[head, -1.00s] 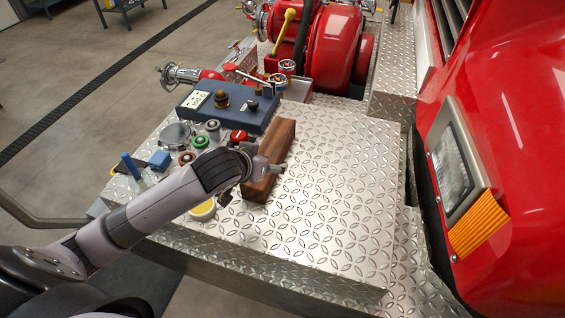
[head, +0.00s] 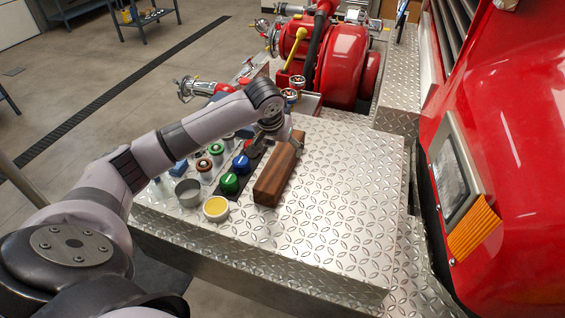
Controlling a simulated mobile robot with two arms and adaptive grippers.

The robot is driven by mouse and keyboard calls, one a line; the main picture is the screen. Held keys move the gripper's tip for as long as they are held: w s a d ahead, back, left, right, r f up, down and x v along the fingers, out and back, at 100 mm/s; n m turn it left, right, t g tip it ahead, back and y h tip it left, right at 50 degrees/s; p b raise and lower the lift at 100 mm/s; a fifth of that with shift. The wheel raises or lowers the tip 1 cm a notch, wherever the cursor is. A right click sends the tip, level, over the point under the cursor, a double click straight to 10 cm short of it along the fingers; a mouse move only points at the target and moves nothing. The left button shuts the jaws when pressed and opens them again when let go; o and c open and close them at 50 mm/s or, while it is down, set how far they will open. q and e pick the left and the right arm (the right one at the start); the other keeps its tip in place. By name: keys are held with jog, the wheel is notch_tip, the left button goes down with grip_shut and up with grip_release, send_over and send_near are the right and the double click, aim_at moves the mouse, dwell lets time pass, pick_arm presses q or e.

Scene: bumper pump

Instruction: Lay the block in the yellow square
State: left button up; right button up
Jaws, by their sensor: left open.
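The block is a long brown wooden bar (head: 272,184) lying on the silver diamond-plate deck (head: 335,195), left of its middle. My left gripper (head: 291,142) is at the far end of the block, low over it, with its fingers open. I cannot tell whether the fingers touch the block. My left forearm and wrist hide the area to the left of the far end. My right gripper does not show.
Just left of the block stand a green knob (head: 229,183) and a blue knob (head: 241,164). A grey cup (head: 188,192) and small ringed jars (head: 216,150) are farther left. Red pump parts (head: 340,55) stand behind. The deck right of the block is clear, up to the red truck body (head: 510,170).

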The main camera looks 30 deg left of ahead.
aim_at(280, 158)
pick_arm(q)
jog(key=x, duration=0.4)
jog(key=shift+w+f+p, duration=0.15)
jog(key=shift+f+p, duration=0.2)
jog(key=shift+f, duration=0.05)
jog(key=x, duration=0.1)
jog(key=p+x, duration=0.1)
jog(key=x, duration=0.2)
jog(key=shift+s+a+f+p, duration=0.25)
jog(key=shift+a+f+p, duration=0.1)
jog(key=shift+f, duration=0.05)
jog(key=shift+w+f, duration=0.2)
jog(key=shift+f, duration=0.15)
jog(key=shift+c, duration=0.5)
jog(key=c, duration=1.8)
jog(key=shift+a+r, duration=0.1)
grip_shut()
